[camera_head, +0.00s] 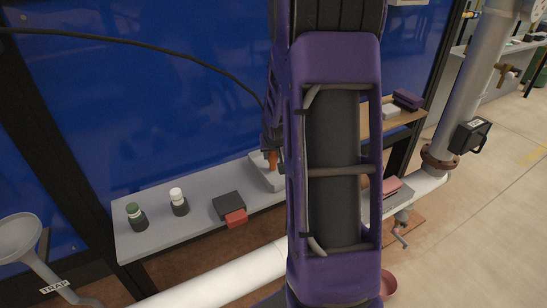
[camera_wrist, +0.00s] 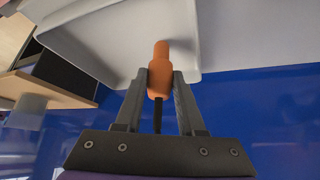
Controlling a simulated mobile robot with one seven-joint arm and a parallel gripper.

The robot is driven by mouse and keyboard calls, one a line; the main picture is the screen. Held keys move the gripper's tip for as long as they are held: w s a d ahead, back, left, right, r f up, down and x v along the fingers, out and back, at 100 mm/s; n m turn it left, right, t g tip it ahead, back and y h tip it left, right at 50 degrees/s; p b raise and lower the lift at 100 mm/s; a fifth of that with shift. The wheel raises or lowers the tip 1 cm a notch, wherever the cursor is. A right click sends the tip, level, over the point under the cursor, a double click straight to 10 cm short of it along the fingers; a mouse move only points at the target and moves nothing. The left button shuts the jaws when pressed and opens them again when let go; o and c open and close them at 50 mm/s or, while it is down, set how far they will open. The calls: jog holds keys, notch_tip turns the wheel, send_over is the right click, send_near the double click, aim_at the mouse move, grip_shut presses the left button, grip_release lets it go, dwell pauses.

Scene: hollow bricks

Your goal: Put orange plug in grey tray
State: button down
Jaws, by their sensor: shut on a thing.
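The orange plug (camera_wrist: 160,58) is between the two fingers of my gripper (camera_wrist: 163,78) in the wrist view, with both fingers closed on its sides. Its rounded end points away from my gripper. The light grey tray (camera_wrist: 97,38) fills the upper part of that view, and the plug's free end overlaps it in the picture. In the head view the plug (camera_head: 273,160) hangs low at the tray (camera_head: 268,181), beside its raised wall. I cannot tell whether the plug touches the tray. My arm hides the tray's right side and most of my gripper.
The grey bench (camera_head: 165,226) holds a green-capped jar (camera_head: 136,216), a white-capped jar (camera_head: 179,201) and a black box with a red block (camera_head: 235,217), all left of the tray. A blue panel stands behind. A white pipe (camera_head: 215,275) runs in front, below the bench.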

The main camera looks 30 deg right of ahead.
jog(key=shift+f, duration=0.1)
jog(key=shift+f, duration=0.2)
jog(key=c, duration=0.5)
grip_release()
jog(key=shift+r, duration=0.1)
jog(key=shift+r, duration=0.2)
jog(key=p+v, duration=0.3)
jog(key=v, duration=0.9)
jog(key=shift+f, duration=0.1)
